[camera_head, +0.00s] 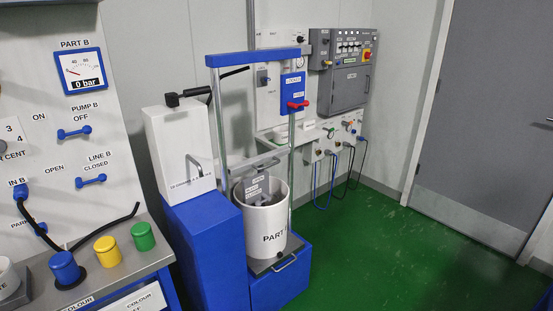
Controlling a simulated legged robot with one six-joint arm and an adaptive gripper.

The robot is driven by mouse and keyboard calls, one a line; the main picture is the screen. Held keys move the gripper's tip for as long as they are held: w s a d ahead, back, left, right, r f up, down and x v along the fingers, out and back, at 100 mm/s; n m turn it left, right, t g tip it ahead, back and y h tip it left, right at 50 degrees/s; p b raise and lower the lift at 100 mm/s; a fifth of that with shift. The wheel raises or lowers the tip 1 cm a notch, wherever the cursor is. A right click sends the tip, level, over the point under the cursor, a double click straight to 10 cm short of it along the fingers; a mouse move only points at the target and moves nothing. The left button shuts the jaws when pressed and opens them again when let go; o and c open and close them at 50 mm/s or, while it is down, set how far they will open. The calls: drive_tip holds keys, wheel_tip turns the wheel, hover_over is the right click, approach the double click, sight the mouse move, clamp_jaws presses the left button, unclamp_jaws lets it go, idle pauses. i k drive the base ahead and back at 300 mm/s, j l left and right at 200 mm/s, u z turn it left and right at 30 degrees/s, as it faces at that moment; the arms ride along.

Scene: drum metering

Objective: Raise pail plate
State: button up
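A white pail (266,230) marked "PART" stands upright inside a press frame with a blue top bar (254,57) and two pale uprights. A grey part with small labels (256,188) sits in the pail's mouth; I cannot tell whether this is the plate or how deep it sits. A metal tray with a front handle (283,264) lies under the pail on a blue base. My gripper is not in view.
A white box unit (180,148) on a blue cabinet (212,245) adjoins the press on the left. A panel with a gauge (85,71) and blue valves fills the left. Grey control boxes (345,80) hang behind. Green floor (375,255) is clear to the right, before a grey door (490,110).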

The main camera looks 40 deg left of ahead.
sight(259, 161)
drive_tip(key=i+j+u, duration=0.1)
drive_tip(key=i+u, duration=0.3)
drive_tip(key=i+l+u, duration=0.1)
drive_tip(key=i+u, duration=0.35)
drive_tip(key=i+l+u, duration=0.25)
drive_tip(key=i+u, duration=0.15)
drive_tip(key=i+l+u, duration=0.1)
drive_tip(key=i+u, duration=0.25)
drive_tip(key=i+l+u, duration=0.2)
drive_tip(key=i+u, duration=0.15)
drive_tip(key=i+l+u, duration=0.35)
